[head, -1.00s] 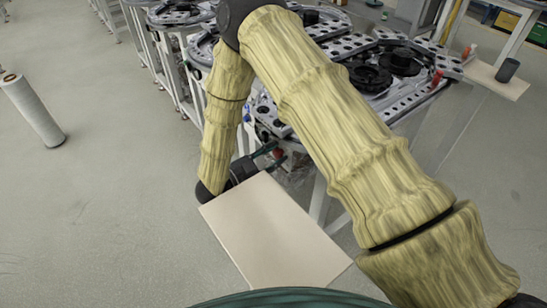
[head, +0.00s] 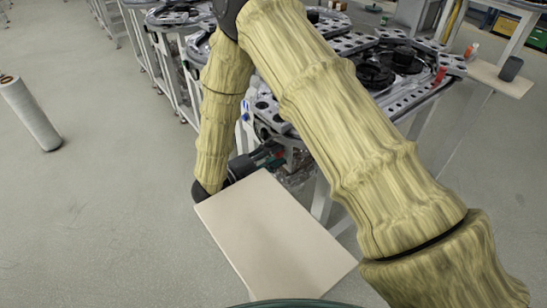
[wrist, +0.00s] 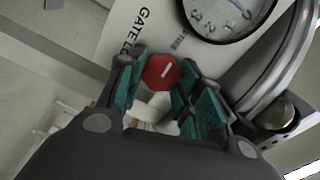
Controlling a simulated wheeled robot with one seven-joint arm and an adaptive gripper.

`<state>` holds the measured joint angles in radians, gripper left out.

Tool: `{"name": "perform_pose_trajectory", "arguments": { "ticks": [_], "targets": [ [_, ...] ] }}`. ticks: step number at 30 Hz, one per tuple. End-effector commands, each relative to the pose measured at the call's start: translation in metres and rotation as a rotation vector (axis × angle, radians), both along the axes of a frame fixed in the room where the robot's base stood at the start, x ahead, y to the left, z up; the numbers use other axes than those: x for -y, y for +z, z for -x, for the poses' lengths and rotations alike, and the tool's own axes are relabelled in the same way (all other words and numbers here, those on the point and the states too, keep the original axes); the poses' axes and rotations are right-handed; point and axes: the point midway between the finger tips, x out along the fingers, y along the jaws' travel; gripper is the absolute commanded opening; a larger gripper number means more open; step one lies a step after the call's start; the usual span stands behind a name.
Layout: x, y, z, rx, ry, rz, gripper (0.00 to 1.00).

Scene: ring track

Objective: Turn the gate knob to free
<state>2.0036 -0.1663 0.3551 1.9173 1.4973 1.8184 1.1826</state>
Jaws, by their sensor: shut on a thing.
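The gate knob (wrist: 161,72) is red with a short white pointer line slanting up and to the right in the wrist view. It sits on a pale panel (wrist: 128,28) with partly hidden lettering that starts "GATE LO". My gripper (wrist: 162,92) has green-padded fingers on both sides of the knob and is shut on it. In the head view my gripper (head: 268,157) reaches the near side of the ring-track table, low by its legs. I cannot make out the knob there.
A round dial gauge (wrist: 229,8) and a curved metal rim (wrist: 283,62) lie close to the right of the knob. A beige board (head: 277,238) is below my gripper in the head view.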

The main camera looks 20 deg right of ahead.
Motion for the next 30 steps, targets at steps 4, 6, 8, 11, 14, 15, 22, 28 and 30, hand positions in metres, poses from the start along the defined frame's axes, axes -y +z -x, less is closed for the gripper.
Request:
{"name": "perform_pose_trajectory", "arguments": {
  "ticks": [4,6,8,11,14,15,22,28,30],
  "targets": [
    [-0.0004,-0.0015,0.0005,0.039,0.001,-0.015,0.11],
    [-0.0003,-0.0013,0.0005,0.051,0.001,-0.02,0.11],
    [-0.0003,-0.0011,0.0006,0.058,0.001,-0.022,0.11],
    [-0.0003,-0.001,0.0006,0.063,0.0,-0.025,0.11],
    [-0.0003,-0.0009,0.0006,0.065,0.0,-0.026,0.11],
    [-0.0004,-0.0009,0.0007,0.064,0.0,-0.026,0.11],
    [-0.0004,-0.0011,0.0008,0.064,0.0,-0.026,0.4],
    [-0.0002,-0.0008,0.0005,0.065,0.0,-0.024,0.56],
    [-0.0002,-0.0006,0.0005,0.065,0.0,-0.024,0.56]
  ]
}}
